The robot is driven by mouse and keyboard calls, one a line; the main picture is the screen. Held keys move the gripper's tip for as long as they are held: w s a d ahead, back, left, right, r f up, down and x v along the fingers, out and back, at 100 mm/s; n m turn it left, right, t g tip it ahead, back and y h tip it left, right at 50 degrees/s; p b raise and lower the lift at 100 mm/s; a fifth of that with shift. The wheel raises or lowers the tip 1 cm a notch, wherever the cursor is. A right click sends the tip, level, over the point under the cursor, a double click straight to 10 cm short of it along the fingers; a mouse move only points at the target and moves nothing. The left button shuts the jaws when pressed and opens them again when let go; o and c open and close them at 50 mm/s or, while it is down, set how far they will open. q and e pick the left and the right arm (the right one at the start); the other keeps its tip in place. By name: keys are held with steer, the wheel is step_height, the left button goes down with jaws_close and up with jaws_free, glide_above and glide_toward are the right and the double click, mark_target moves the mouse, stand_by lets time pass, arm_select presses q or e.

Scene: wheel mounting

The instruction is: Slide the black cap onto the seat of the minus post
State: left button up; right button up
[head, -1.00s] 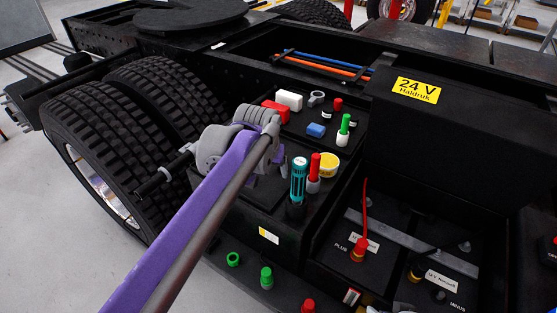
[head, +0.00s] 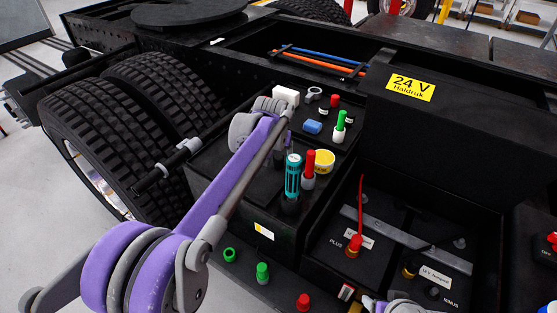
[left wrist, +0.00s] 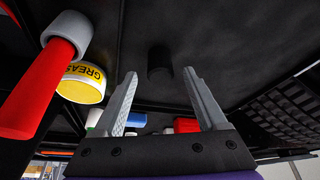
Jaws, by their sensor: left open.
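My left gripper (left wrist: 160,98) is open and empty in the left wrist view. A dark cylinder (left wrist: 160,62), likely the black cap, shows beyond and between its fingers, against the dark tray surface, apart from both fingers. The minus post (head: 409,270) has a brass-coloured base and sits in the battery bay at the lower right, near the MINUS lettering. My right gripper's fingers are not seen.
Near the left gripper stand a teal cylinder (head: 293,176), a red-topped marker (head: 310,165) and a yellow grease tub (head: 324,160). A red-capped plus post (head: 354,246) with upright red cable rises in the bay.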

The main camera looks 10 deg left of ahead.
mark_target(278, 156)
arm_select(q)
steer(key=x, duration=0.3)
steer(key=shift+w+r, duration=0.1)
steer(key=shift+w, duration=0.05)
steer(key=shift+c, duration=0.5)
jaws_close()
